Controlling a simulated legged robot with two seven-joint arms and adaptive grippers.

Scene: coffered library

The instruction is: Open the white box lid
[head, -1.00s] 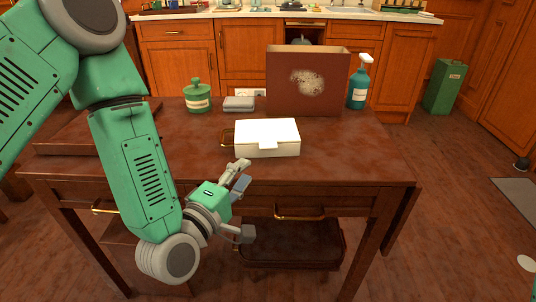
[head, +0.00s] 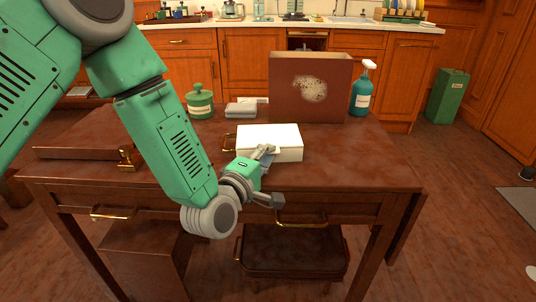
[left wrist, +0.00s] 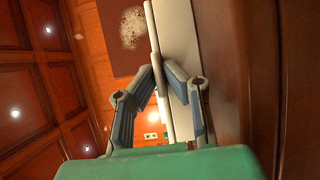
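The white box (head: 256,147) is shut and sits on the brown desk near its front edge. Its pale flat lid (head: 268,133) is on top. My left gripper (head: 270,172) is at the box's front, one finger at the lid's front edge and the other lower, in front of the box. It looks open. In the left wrist view, the fingers (left wrist: 162,70) straddle a thin white edge, with a white box face (left wrist: 178,40) to the right. Contact is unclear, and the front tab is hidden behind the finger. My right gripper is not in view.
On the desk (head: 350,165), a brown upright panel (head: 290,75) stands behind the box, a spray bottle (head: 361,92) to its right. A green canister (head: 200,103) and grey case (head: 240,110) are behind left. A brass-handled drawer (head: 303,220) is below. The desk's right side is clear.

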